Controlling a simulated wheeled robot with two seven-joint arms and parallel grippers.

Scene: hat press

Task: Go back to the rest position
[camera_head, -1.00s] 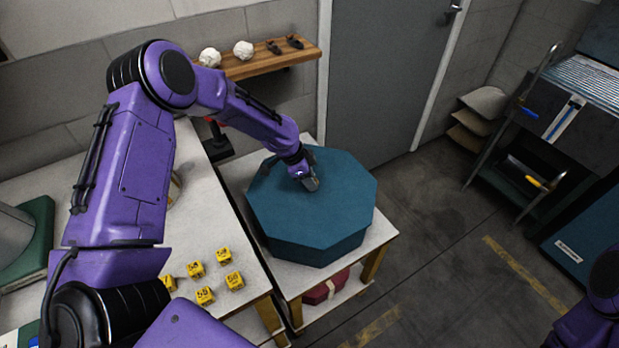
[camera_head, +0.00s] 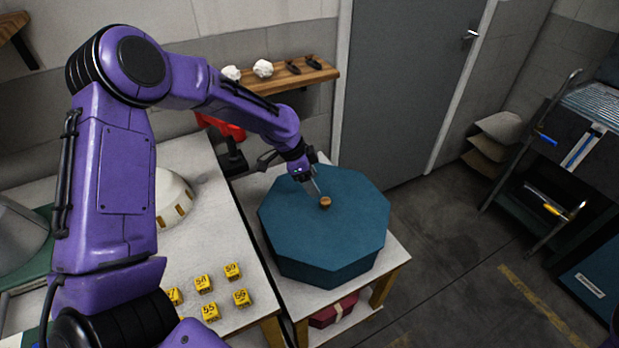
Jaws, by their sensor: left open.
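My left arm reaches in from the left, over the white table. My left gripper (camera_head: 294,170) is open, with its fingers spread above the far left part of a teal octagonal box (camera_head: 322,230). The box sits on a small white table, lid on. A small round brown knob (camera_head: 325,202) shows on top of the lid, just in front of the gripper's right finger. The gripper holds nothing that I can see. My right gripper is not in view.
Yellow numbered blocks (camera_head: 203,284) lie on the white table (camera_head: 205,240) at left, near a cream dome with brown patches (camera_head: 172,198). A red tool (camera_head: 222,127) stands behind. A wooden shelf (camera_head: 290,80) is on the wall. A dark red box (camera_head: 333,311) sits below.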

